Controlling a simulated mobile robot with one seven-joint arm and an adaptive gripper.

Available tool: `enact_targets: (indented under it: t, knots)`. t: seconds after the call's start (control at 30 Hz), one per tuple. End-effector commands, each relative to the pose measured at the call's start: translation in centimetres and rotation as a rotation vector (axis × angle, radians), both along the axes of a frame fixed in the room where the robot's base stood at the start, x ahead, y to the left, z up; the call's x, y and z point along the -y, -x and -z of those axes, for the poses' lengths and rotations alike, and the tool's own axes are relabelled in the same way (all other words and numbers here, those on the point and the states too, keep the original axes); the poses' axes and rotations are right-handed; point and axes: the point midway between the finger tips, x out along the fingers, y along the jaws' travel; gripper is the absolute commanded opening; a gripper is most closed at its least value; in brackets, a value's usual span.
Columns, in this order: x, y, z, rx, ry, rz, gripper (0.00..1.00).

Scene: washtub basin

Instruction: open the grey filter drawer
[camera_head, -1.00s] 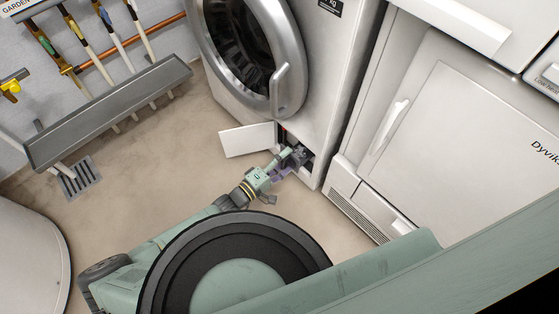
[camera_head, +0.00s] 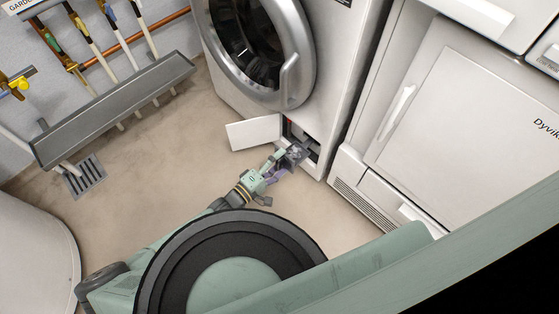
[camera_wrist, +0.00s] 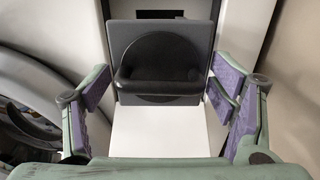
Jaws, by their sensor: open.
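The grey filter drawer (camera_wrist: 180,48) has a square dark front with a round recess and a grip bar across it. In the head view the drawer (camera_head: 296,154) stands out from the low opening in the washing machine's front. The wrist view shows a dark slot beyond its top edge. My gripper (camera_wrist: 160,80) is open, with its purple-padded fingers apart on either side of the drawer front. I cannot tell whether a finger touches it. In the head view my gripper (camera_head: 279,163) is just in front of the drawer.
A white flap (camera_head: 253,132) stands open left of the opening. The washing machine's round door (camera_head: 255,55) is above it. A white dryer (camera_head: 450,110) stands to the right. A grey trough (camera_head: 115,105) and a floor drain (camera_head: 86,176) are at left. The floor between is clear.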

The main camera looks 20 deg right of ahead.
Motion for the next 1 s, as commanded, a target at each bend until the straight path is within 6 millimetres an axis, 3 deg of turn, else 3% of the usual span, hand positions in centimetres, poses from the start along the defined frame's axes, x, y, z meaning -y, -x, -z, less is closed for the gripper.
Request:
enact_targets:
  t: [0.13,0.53,0.67,1.0]
  knots:
    - [0.0,0.0,0.0,0.0,0.0,0.0,0.9]
    - [-0.5,0.1,0.0,0.001,0.0,-0.001,0.9]
    - [-2.3,0.8,0.0,0.002,-0.003,-0.002,0.9]
    - [-8.8,3.5,0.0,0.001,-0.003,-0.002,0.9]
